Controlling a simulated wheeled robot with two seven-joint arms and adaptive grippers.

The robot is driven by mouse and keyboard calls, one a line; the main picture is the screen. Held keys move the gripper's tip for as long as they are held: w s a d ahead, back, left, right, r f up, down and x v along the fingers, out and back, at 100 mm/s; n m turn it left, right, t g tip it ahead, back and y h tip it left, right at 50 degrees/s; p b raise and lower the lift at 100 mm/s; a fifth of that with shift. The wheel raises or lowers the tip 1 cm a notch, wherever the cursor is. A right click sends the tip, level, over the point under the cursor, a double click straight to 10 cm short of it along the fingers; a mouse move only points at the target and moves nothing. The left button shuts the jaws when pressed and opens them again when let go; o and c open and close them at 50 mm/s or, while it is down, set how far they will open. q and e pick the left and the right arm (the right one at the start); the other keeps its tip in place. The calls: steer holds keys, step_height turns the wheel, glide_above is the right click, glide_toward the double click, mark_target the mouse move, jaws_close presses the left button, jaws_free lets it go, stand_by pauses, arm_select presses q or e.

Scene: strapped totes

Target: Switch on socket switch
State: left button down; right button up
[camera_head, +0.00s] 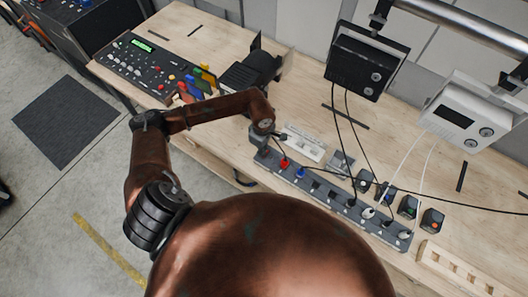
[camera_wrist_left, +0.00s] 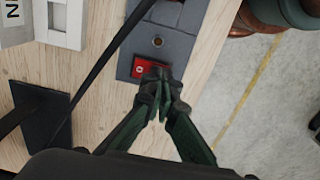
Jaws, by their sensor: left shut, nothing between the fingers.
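A long dark grey socket strip (camera_head: 325,189) lies along the front edge of the workbench. Its near end also fills the upper middle of the left wrist view (camera_wrist_left: 178,43). A red rocker switch (camera_wrist_left: 142,68) with a white mark sits at that end. In the head view my left gripper and wrist hide the switch. My left gripper (camera_wrist_left: 161,83) is shut and empty, its fingertips over the lower right edge of the switch. I cannot tell whether they touch it. In the head view the left gripper (camera_head: 263,148) is over the strip's left end. My right gripper is not in view.
Red (camera_head: 284,163) and blue (camera_head: 300,173) pieces sit on the strip. Black cords run from a black box (camera_head: 367,61), pale ones from a white box (camera_head: 472,110). A white block (camera_head: 303,144) lies behind the strip. A control panel (camera_head: 150,68) stands at the left.

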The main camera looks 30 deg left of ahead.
arm_select(q)
steer(key=shift+f, duration=0.15)
steer(key=shift+r+p, duration=1.25)
steer(key=shift+r, duration=2.25)
